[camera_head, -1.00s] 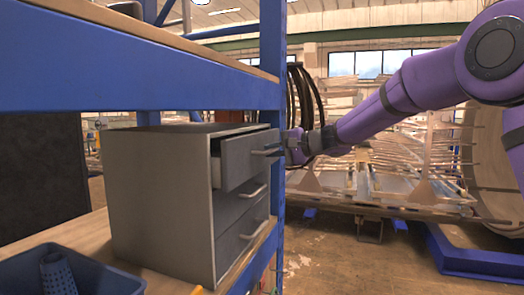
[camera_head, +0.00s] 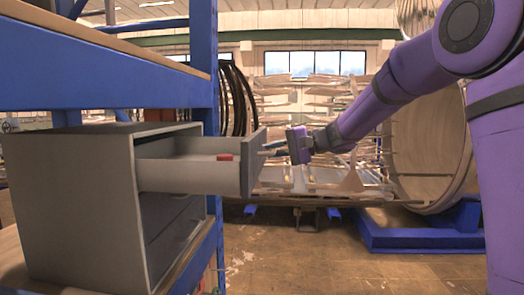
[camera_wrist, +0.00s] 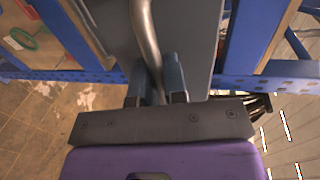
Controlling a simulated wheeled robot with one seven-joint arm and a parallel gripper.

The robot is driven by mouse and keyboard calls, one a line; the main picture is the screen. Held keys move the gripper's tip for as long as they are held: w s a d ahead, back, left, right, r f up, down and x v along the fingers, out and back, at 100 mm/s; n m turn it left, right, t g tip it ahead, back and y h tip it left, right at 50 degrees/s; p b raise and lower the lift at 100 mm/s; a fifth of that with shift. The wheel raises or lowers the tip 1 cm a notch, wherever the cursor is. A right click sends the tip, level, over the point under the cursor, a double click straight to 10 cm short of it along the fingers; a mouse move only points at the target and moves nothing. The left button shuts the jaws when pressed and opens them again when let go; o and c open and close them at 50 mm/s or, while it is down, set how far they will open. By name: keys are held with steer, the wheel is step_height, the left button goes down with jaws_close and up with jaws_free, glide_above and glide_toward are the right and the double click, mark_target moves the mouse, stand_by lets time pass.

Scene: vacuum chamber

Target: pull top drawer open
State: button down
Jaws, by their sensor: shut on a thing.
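The grey drawer cabinet (camera_head: 75,200) stands on the shelf at the left of the head view. Its top drawer (camera_head: 190,177) is pulled far out to the right, and a small red object (camera_head: 225,157) shows at its upper edge. My gripper (camera_head: 278,149) is at the drawer's front. In the wrist view my gripper's fingers (camera_wrist: 158,82) are shut on the metal bar handle (camera_wrist: 147,35), one on each side of it. The lower drawers are partly hidden behind the open drawer and the blue post.
A blue shelf post (camera_head: 205,110) stands close beside the open drawer. A blue and wood upper shelf (camera_head: 90,65) runs above the cabinet. Behind are racks and a large round chamber (camera_head: 428,150) on a blue base. The floor (camera_head: 300,260) at front right is clear.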

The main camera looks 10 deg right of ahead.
steer(key=shift+s+d, duration=0.1)
steer(key=shift+d, duration=0.05)
steer(key=c, duration=1.2)
jaws_free()
steer(key=v, duration=1)
steer(key=shift+d, duration=0.4)
steer(key=shift+s, duration=0.1)
